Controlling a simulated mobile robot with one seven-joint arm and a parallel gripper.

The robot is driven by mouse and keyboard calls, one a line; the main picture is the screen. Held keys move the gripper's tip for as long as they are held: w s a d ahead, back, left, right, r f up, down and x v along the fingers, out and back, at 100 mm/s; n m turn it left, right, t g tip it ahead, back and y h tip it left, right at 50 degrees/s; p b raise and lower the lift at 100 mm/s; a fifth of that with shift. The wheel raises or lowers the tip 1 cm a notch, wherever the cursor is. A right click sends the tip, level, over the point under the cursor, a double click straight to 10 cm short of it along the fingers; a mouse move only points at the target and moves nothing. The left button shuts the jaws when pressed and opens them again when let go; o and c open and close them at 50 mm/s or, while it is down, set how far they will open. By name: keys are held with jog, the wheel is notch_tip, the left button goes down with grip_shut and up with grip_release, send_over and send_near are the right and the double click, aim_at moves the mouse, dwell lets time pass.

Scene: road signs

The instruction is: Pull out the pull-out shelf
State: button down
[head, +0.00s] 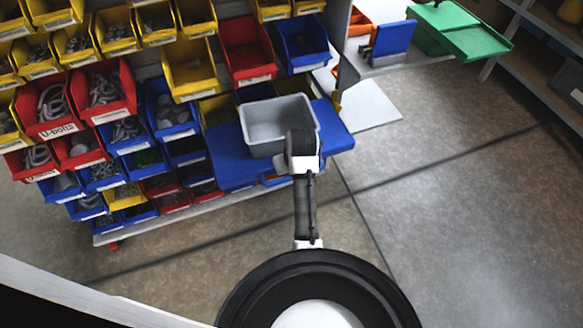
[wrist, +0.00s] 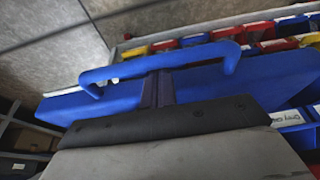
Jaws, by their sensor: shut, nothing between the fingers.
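The pull-out shelf (head: 228,165) is a blue board that juts out from the bin rack, with a grey bin (head: 265,125) on top. The wrist view shows the blue shelf surface (wrist: 215,85) and its blue bar handle (wrist: 195,64). My gripper (wrist: 158,82) is shut and empty. Its dark fingers point toward the middle of the handle, and their tips appear at or just under the bar. I cannot tell whether they touch it. In the head view my arm covers the gripper and the handle, near the grey bin's right side.
A rack of red, yellow and blue bins (head: 105,85) stands to the left and behind the shelf. A green tray (head: 475,38) sits at the upper right, and grey shelving (head: 550,60) lines the right edge. The floor (head: 440,180) right of my arm is clear.

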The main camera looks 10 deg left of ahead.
jog(key=shift+r, duration=0.1)
jog(key=p+v, duration=0.7)
jog(key=v, duration=0.6)
jog(key=shift+r, duration=0.3)
